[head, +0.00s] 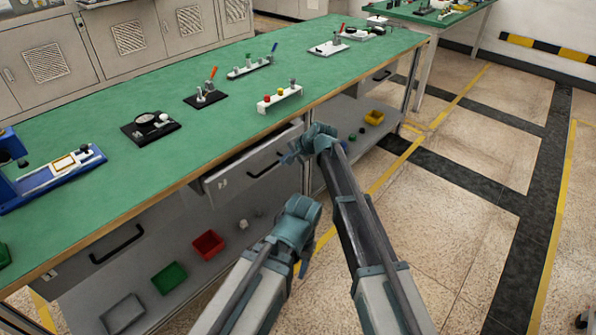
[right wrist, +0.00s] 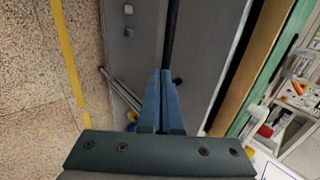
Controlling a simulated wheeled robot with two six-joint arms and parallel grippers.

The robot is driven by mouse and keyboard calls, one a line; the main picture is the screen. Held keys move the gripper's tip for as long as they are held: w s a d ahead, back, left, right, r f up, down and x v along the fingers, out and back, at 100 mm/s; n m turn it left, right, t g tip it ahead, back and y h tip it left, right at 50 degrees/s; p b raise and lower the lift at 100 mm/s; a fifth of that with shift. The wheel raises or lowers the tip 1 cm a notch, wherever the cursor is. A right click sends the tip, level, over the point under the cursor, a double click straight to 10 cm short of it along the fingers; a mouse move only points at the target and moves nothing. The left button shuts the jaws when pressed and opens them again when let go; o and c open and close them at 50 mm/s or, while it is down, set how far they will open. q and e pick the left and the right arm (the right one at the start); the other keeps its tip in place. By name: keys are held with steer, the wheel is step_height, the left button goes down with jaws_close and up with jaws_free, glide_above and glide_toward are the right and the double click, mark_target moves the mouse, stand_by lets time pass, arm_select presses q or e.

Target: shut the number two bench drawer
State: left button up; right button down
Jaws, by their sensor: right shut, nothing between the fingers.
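The middle bench drawer (head: 235,182) has a grey front with a black bar handle (head: 264,170). It stands out a little from under the green bench top, with a dark gap above its front. A mark on its front is too small to read surely. My right gripper (head: 288,158) is at the right part of this front, its fingers closed and empty. In the right wrist view the closed fingers (right wrist: 161,75) point at the grey front (right wrist: 140,45), close to the black handle (right wrist: 172,30); contact cannot be told. My left gripper (head: 303,268) hangs lower, away from the drawer; its fingers are unclear.
The left drawer (head: 75,262) and the right drawer (head: 372,85) sit under the bench top (head: 215,125). Red (head: 208,245), green (head: 170,278) and yellow (head: 374,117) bins stand on the lower shelf. The floor to the right is open.

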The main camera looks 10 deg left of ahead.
mark_target(272, 152)
steer(key=w+a, duration=0.4)
steer(key=a, duration=0.1)
steer(key=shift+w+a, duration=0.1)
steer(key=shift+a, duration=0.3)
steer(key=shift+w+a, duration=0.1)
steer(key=shift+r, duration=0.1)
steer(key=shift+s+d+r, duration=0.1)
steer(key=shift+s+d, duration=0.35)
steer(key=shift+d, duration=0.1)
steer(key=shift+s+d+r+p, duration=0.15)
steer(key=shift+s+d+p, duration=0.1)
steer(key=shift+s+d, duration=0.25)
steer(key=shift+s+d+r+p, duration=0.15)
steer(key=shift+s+d+p, duration=0.15)
steer(key=shift+d, duration=0.3)
steer(key=p+v, duration=0.7)
steer(key=v, duration=0.3)
steer(key=shift+s+d, duration=0.1)
steer(key=shift+d, duration=0.1)
